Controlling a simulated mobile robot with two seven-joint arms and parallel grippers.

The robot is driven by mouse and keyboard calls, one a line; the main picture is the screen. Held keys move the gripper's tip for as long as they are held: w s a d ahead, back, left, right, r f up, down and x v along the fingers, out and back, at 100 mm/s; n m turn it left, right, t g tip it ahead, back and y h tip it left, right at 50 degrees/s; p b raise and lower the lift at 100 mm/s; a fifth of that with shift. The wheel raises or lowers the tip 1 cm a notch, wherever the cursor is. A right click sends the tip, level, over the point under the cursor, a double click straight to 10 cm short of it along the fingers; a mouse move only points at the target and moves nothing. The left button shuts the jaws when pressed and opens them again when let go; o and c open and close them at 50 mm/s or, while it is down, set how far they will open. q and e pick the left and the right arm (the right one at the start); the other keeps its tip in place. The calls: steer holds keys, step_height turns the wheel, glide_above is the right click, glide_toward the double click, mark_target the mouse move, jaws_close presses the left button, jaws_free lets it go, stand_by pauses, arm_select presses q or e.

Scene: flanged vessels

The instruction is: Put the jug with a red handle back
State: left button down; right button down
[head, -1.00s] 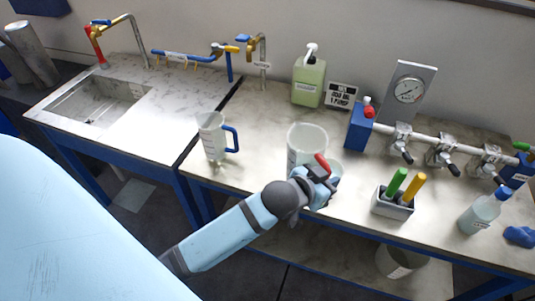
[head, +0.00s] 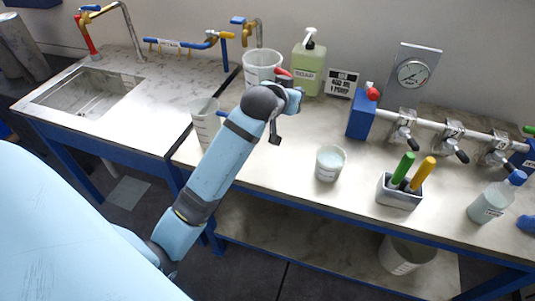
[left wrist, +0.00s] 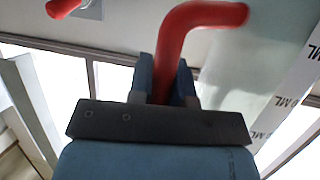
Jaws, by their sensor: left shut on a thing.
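The jug with a red handle (head: 262,63) is a pale, open-topped vessel at the back of the counter, just in front of the brass tap. My left gripper (head: 289,83) is shut on its red handle, at the jug's right side. In the left wrist view the red handle (left wrist: 205,16) runs down between my two fingers (left wrist: 165,85), with the jug's translucent wall (left wrist: 240,75) and its "ML" marks to the right. My arm hides part of the jug's lower side, and I cannot tell whether its base touches the counter. My right gripper is not in view.
A blue-handled jug (head: 205,122) stands close by at left, partly behind my arm. A green soap bottle (head: 308,66) is right of the held jug. A small cup (head: 330,163) and a holder with green and yellow handles (head: 400,190) stand further right.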

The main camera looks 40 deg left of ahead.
arm_select(q)
step_height(320, 180, down, 20)
steer(key=shift+r, duration=0.25)
stand_by(0.3)
steer(key=shift+f, duration=0.2)
steer(key=c, duration=1.1)
jaws_free()
steer(key=shift+o, duration=0.2)
steer(key=shift+r, duration=0.15)
